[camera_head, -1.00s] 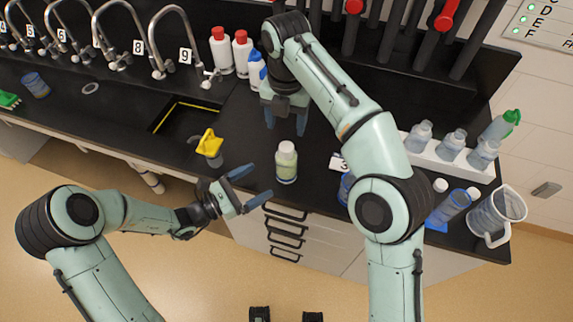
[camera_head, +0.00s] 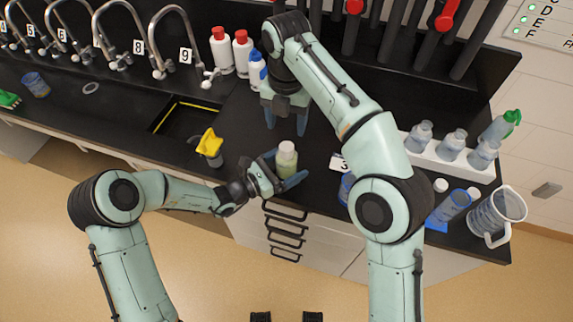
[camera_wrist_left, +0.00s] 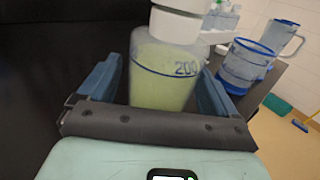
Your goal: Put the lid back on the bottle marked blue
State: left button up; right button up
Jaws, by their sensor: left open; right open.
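A clear bottle (camera_head: 286,166) with pale green liquid and a white top stands upright near the counter's front edge. In the left wrist view the bottle (camera_wrist_left: 162,85) shows a blue line and a blue 200; its white top (camera_wrist_left: 178,22) is cut off by the frame. My left gripper (camera_head: 282,170) is open, with one finger on each side of this bottle; contact cannot be told. My right gripper (camera_head: 286,120) is open and empty, behind the bottle. A small white round thing, perhaps a lid (camera_head: 440,186), lies at the right.
A yellow-topped item (camera_head: 209,146) stands left of the bottle. White bottles with red caps (camera_head: 221,50) and one with a blue cap (camera_head: 257,70) stand behind. A rack (camera_head: 435,150) of clear bottles and a pitcher (camera_head: 496,216) are right. My right arm partly hides a blue container (camera_head: 346,188).

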aim_at(287, 147)
pick_arm(q)
grip_shut()
pick_arm(e)
jog(key=m, duration=0.4)
jog(key=shift+m, duration=0.3)
jog(key=shift+f, duration=4.05)
jog(key=c, duration=1.1)
